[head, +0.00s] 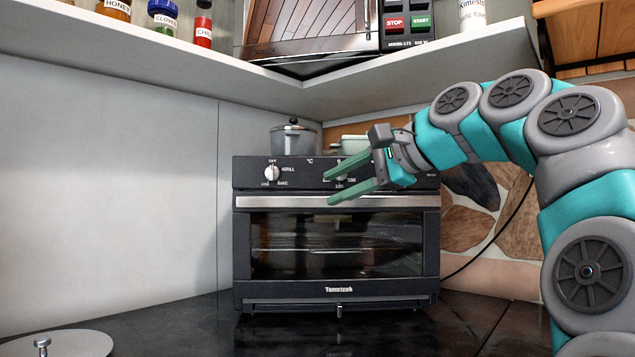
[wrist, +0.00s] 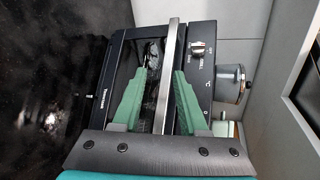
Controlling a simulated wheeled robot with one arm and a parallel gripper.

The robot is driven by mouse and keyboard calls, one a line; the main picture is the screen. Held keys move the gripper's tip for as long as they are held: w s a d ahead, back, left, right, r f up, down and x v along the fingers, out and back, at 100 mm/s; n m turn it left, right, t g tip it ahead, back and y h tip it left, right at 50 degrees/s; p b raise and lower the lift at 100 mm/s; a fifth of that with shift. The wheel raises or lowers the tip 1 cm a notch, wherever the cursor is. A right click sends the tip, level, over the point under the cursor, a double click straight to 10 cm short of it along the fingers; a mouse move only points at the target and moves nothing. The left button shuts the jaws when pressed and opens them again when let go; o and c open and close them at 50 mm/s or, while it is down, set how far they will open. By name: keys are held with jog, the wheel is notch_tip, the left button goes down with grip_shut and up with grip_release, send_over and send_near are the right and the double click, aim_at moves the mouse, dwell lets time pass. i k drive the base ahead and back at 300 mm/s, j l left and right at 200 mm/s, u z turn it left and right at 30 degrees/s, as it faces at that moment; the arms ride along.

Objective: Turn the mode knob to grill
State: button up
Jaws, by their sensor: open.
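A black toaster oven (head: 338,290) stands on the dark counter in the corner, its glass door closed. The white mode knob (head: 271,173) is at the upper left of its panel, with OFF above it, GRILL at its right and BAKE at lower right. The knob's exact setting is too small to tell. It also shows in the wrist view (wrist: 200,48). My gripper (head: 327,188) is open and empty in front of the panel, to the right of the mode knob and apart from it. Its green fingers partly hide the temperature knob. The fingers also show in the wrist view (wrist: 157,82).
A silver door handle bar (head: 300,201) runs under the panel. A grey pot (head: 293,139) and a pale green pot (head: 352,143) stand on top of the oven. A shelf with spice jars (head: 162,12) and a microwave (head: 320,30) hangs above. A round lid (head: 75,346) lies at front left.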

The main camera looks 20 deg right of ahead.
aim_at(272, 173)
jog(key=k, duration=1)
